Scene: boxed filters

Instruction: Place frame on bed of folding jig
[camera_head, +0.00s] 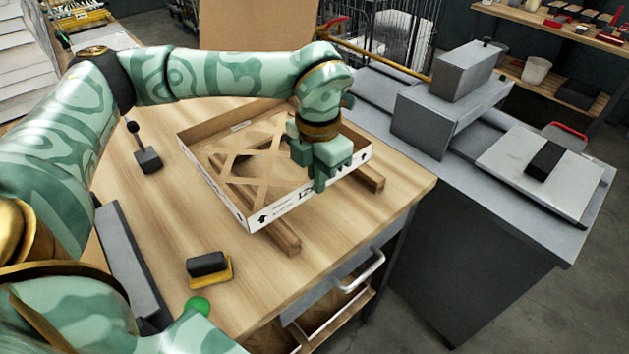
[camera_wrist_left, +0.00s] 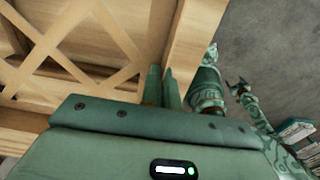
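The frame (camera_head: 254,222) is a shallow cardboard box with white printed outer walls and a tan lattice inside. It rests across wooden rails (camera_head: 284,238) on the wooden table. My left gripper (camera_head: 319,181) is at its front right wall, one finger outside; the other is hidden in the head view. In the left wrist view the fingers (camera_wrist_left: 162,88) are close together astride the frame's wall (camera_wrist_left: 190,45), apparently shut on it. A small teal gripper, apparently my right one (camera_wrist_left: 238,88), shows far off in the wrist view, too small to judge. I cannot tell which part is the jig's bed.
A black block on a yellow base (camera_head: 208,267) stands near the table's front edge. A dark-knobbed post (camera_head: 147,158) stands left of the frame. A grey bench with block-shaped housings (camera_head: 440,118) and a flat plate (camera_head: 535,175) adjoins at the right.

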